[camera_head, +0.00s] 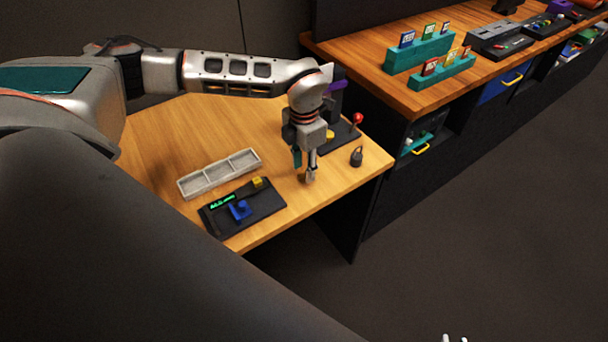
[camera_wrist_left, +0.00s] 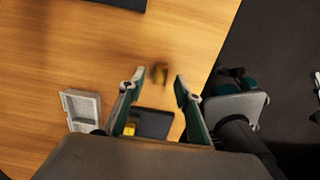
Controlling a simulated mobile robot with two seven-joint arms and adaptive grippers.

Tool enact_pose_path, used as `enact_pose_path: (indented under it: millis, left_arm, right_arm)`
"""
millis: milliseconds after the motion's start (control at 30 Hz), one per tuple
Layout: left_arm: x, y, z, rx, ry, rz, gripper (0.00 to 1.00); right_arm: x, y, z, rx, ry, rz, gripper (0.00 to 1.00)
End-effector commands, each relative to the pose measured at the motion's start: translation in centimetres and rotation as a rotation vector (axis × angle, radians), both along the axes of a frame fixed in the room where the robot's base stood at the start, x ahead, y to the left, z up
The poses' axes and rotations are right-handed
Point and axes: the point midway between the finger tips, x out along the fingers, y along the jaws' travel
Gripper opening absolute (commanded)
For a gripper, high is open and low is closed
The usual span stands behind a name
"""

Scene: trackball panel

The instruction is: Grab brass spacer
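A small brass-brown piece (camera_wrist_left: 160,73) lies on the wooden table just beyond my fingertips in the left wrist view, blurred; it looks like the brass spacer. In the head view a small dark upright piece (camera_head: 356,156) stands near the table's right edge; I cannot tell whether it is the same thing. My left gripper (camera_head: 310,178) points down low over the table, left of that dark piece. In the left wrist view its fingers (camera_wrist_left: 159,83) are spread with nothing held between them. Only white fingertips, likely my right gripper's (camera_head: 454,339), show at the bottom edge.
A black panel (camera_head: 265,205) with a blue control and yellow block lies left of my gripper, beside a grey tray (camera_head: 220,172). Another panel with a red-topped stick (camera_head: 357,120) stands behind. A side counter (camera_head: 400,92) holds teal card racks.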

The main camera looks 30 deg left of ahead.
Motion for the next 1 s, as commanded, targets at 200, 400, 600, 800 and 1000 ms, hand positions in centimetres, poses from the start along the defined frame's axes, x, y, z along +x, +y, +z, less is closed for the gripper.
enact_pose_path:
  millis: [200, 400, 600, 800, 1000]
  left_arm:
    - [-0.04, -0.06, -1.53, -0.001, 0.000, -0.001, 0.33]
    - [-0.04, -0.06, -1.53, -0.001, 0.000, -0.001, 0.31]
    - [-0.04, -0.07, -1.52, -0.001, 0.000, -0.001, 0.00]
    - [-0.03, -0.06, -1.50, -0.001, 0.000, -0.001, 0.00]
    - [0.02, -0.06, -1.00, -0.001, -0.001, -0.001, 0.00]
  right_arm:
    - [-0.02, 0.00, 0.07, 0.000, 0.001, 0.000, 0.20]
    - [-0.04, -0.01, 0.01, 0.000, 0.001, 0.000, 0.20]
    - [-0.07, -0.02, -0.06, -0.001, 0.003, 0.000, 0.20]
    - [-0.08, -0.02, -0.07, -0.001, 0.003, 0.000, 0.20]
    - [-0.08, -0.04, -0.09, -0.001, 0.003, 0.000, 0.20]
